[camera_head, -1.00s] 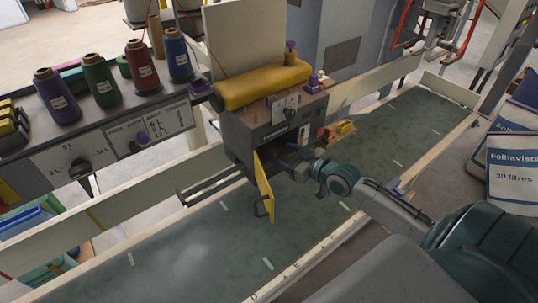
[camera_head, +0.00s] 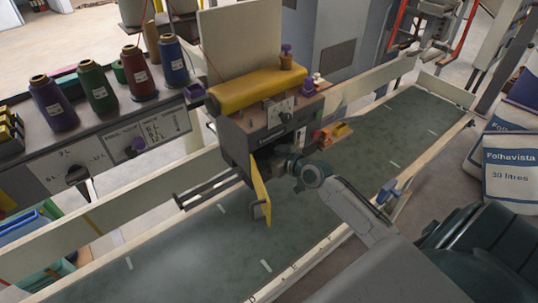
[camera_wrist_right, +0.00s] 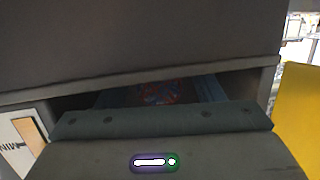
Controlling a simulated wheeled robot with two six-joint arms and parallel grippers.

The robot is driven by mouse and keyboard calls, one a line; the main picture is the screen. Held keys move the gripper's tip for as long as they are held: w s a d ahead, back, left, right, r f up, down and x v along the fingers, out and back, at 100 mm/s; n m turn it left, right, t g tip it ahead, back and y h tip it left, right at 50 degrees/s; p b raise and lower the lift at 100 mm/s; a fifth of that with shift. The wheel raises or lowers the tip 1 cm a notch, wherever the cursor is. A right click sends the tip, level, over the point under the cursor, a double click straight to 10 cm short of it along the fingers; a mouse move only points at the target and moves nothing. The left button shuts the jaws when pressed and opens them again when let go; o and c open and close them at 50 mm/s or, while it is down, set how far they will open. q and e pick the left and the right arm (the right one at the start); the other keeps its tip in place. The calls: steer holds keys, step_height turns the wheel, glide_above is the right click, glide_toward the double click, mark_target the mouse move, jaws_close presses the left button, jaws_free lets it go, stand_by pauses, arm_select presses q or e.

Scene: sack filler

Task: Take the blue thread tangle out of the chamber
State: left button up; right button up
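The chamber is in the dark machine head (camera_head: 265,135) under a yellow top, and its yellow door (camera_head: 261,197) hangs open. My right gripper (camera_head: 287,164) reaches into the chamber mouth from the right; its fingertips are hidden inside. In the right wrist view, the dark opening (camera_wrist_right: 70,102) lies just beyond the gripper's body. A dim blue and red patch (camera_wrist_right: 165,92) shows inside between bluish shapes at either side. I cannot clearly tell tangle from fingers there, or whether the gripper holds anything. My left gripper is not in view.
Several thread cones stand on the grey panel (camera_head: 115,150) at left. A green conveyor belt (camera_head: 190,250) with pale side rails runs below the machine head. A small orange item (camera_head: 333,132) sits right of the chamber. White sacks (camera_head: 508,165) are at far right.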

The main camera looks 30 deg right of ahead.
steer(key=c, duration=1)
steer(key=shift+r, duration=0.1)
